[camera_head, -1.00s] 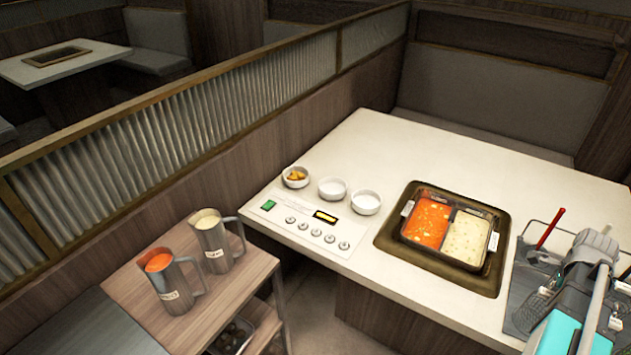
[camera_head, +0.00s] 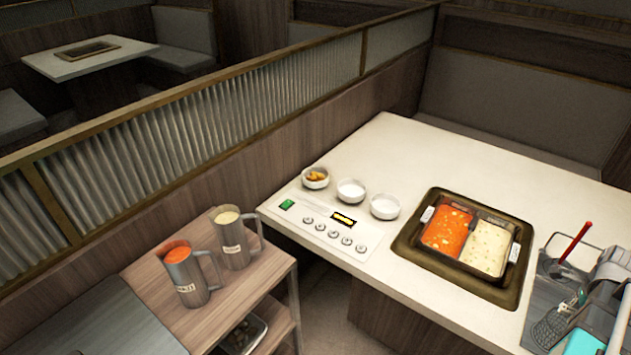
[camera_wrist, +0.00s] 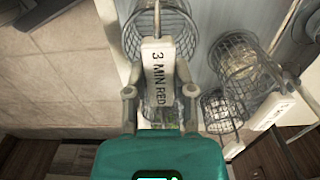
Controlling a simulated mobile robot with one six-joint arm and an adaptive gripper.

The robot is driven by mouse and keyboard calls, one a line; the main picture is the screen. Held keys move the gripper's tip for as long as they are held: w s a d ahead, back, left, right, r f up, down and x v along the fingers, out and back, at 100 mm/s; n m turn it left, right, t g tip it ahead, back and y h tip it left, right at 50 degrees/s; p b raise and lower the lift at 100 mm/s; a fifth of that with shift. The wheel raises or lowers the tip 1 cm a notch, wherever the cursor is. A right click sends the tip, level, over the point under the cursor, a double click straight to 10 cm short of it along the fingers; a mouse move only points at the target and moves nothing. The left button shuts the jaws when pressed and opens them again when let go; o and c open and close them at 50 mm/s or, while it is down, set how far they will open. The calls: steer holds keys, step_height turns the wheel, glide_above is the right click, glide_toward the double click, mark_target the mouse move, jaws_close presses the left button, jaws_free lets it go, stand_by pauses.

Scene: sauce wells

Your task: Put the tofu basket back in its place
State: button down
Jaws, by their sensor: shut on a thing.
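In the wrist view, my gripper (camera_wrist: 160,93) is shut on a white handle tag (camera_wrist: 158,65) lettered "3 MIN RED". A wire basket (camera_wrist: 137,38) shows just beyond this tag; the tag and fingers hide part of it. I cannot tell its contents, or whether it hangs free or touches the rack. In the head view, my gripper is at the lower right edge, its teal body (camera_head: 586,343) partly cut off. The dark tray (camera_head: 536,300) with wire baskets (camera_head: 550,328) lies beside and below it.
Other wire baskets (camera_wrist: 240,58) (camera_wrist: 222,112) stand close right of the held tag. A red-handled utensil (camera_head: 575,240) rises from the tray. The two-part pot (camera_head: 508,262) holds red and pale broth. Small bowls (camera_head: 384,206) and jugs (camera_head: 187,275) stand further left.

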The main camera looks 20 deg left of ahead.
steer(key=shift+c, duration=1.9)
jaws_free()
steer(key=shift+f, duration=0.1)
steer(key=o, duration=0.4)
steer(key=shift+r+p, duration=1.55)
steer(key=shift+r, duration=0.1)
